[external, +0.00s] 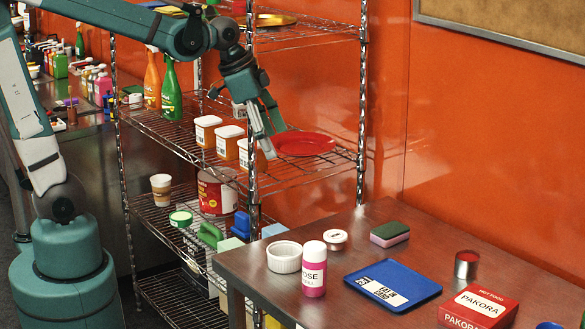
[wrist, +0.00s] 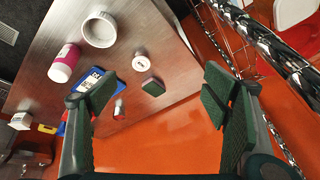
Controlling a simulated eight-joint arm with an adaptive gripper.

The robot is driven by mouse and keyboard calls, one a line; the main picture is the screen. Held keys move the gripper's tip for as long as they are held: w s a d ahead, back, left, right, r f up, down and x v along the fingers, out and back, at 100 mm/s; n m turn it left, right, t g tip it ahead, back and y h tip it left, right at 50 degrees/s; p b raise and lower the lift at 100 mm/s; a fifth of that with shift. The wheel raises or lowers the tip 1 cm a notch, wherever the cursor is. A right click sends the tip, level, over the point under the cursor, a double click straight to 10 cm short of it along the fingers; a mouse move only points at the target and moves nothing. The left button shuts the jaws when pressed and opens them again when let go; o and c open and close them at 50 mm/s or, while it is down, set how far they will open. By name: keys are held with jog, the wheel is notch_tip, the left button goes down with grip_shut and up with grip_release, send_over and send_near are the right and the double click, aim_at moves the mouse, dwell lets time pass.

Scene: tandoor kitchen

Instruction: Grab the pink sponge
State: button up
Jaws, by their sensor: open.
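The pink sponge (external: 389,236) has a green top layer and lies flat on the dark table, near its back edge. In the wrist view its green side (wrist: 153,87) shows between my fingers, some way off. My gripper (external: 268,142) is open and empty, up by the wire shelf, left of and above the table. Its two green-padded fingers (wrist: 158,97) are spread wide in the wrist view. It is well apart from the sponge.
Near the sponge on the table (external: 280,308) are a round tin (external: 335,239), a white ramekin (external: 284,258), a pink bottle (external: 314,280), a blue tray (external: 410,284), a can (external: 467,264) and a red box (external: 478,306). The wire shelf's post (external: 252,180) stands close beside my gripper.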

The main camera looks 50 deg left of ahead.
jog(key=w+d+m+g+p, duration=0.1)
jog(key=w+d+m, duration=0.1)
jog(key=w+d, duration=0.3)
jog(key=m+g+h+p, duration=0.3)
jog(key=m, duration=0.5)
send_near(390, 228)
jog(key=f, duration=0.1)
jog(key=shift+s+d+f, duration=0.1)
jog(key=shift+d, duration=0.35)
jog(key=shift+f, duration=0.1)
jog(key=shift+x, duration=1.2)
jog(key=shift+f, duration=0.1)
jog(key=shift+x, duration=2.55)
